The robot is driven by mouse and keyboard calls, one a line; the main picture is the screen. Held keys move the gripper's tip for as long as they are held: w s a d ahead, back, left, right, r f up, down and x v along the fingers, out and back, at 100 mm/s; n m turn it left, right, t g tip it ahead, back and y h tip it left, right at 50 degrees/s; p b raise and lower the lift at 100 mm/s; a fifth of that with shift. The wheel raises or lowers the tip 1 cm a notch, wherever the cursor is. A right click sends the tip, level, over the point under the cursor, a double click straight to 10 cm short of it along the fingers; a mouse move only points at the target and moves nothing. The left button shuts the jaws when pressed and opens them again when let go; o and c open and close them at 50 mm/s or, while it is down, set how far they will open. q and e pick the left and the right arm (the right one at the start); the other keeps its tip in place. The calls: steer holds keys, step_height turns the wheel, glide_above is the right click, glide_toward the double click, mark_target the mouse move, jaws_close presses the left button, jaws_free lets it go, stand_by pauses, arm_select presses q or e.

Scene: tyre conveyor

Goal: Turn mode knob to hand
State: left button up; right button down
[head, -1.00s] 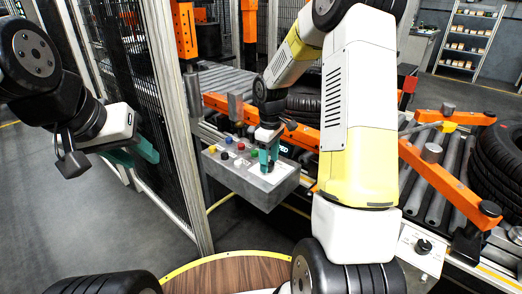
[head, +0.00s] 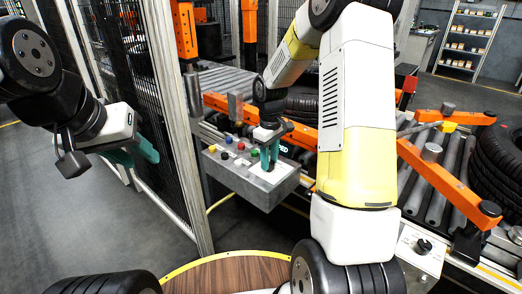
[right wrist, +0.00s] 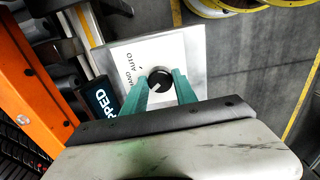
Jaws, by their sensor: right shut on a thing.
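The black mode knob (right wrist: 160,80) sits on a white plate (right wrist: 183,50) in the right wrist view. HAND and AUTO are printed on the plate to the left of the knob. My right gripper (right wrist: 162,84) has its teal fingers on both sides of the knob, shut on it. In the head view my right gripper (head: 268,160) reaches down onto the grey control box (head: 268,194), and its fingers hide the knob. Which label the knob points to is hard to tell. My left gripper (head: 135,157) is open and empty at the left, away from the box.
Several coloured buttons (head: 240,147) sit on the box left of my right gripper. A dark display reading "PPED" (right wrist: 101,101) is beside the plate. An orange bar (right wrist: 28,85) and tyres lie close by. A fence post (head: 187,130) stands left of the box.

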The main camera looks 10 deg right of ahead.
steer(key=m, duration=0.7)
stand_by(0.6)
steer(key=c, duration=1)
jaws_free()
steer(key=shift+o, duration=0.2)
steer(key=shift+r, duration=3.9)
steer(key=shift+r, duration=0.1)
